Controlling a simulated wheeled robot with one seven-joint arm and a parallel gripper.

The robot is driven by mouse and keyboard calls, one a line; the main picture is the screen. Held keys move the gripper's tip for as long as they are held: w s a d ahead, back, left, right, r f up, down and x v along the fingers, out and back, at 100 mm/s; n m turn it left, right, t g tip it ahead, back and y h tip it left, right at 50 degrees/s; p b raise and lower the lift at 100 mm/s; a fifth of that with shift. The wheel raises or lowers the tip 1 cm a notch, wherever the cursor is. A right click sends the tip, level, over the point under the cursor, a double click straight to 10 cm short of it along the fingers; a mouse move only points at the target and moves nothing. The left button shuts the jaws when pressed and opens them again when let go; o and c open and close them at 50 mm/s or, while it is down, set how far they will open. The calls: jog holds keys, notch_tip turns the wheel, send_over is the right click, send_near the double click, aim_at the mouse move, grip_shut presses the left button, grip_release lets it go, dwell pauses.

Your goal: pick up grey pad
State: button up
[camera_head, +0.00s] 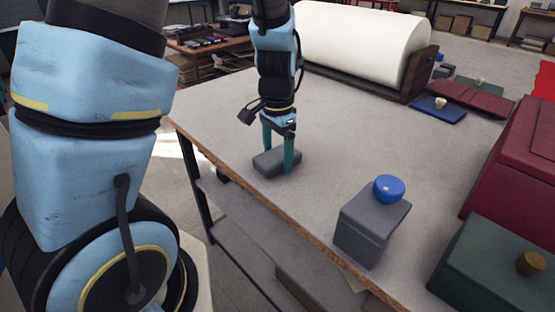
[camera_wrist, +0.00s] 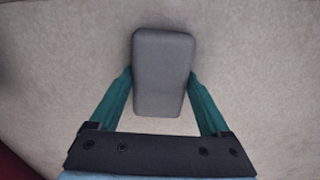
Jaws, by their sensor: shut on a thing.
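The grey pad (camera_head: 274,164) is a small rounded block near the left edge of the table (camera_head: 330,130). My gripper (camera_head: 279,160) comes down over it from above, with one teal finger on each side. In the wrist view the pad (camera_wrist: 162,72) lies between the fingers of my gripper (camera_wrist: 161,85), which is shut on its two long sides. The pad appears at or very near the table surface; I cannot tell if there is a gap below it.
A grey block (camera_head: 368,225) with a blue knob (camera_head: 388,188) stands at the table's front edge. Dark red (camera_head: 515,155) and green (camera_head: 490,265) boxes stand at right. A large white roll (camera_head: 362,40) lies at the back. The middle of the table is clear.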

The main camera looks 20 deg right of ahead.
aim_at(277, 155)
jog(key=shift+r, duration=0.1)
notch_tip(277, 155, up, 10)
jog(key=shift+f+b, duration=0.1)
jog(key=shift+b, duration=0.65)
jog(key=o, duration=0.9)
jog(key=c, duration=0.7)
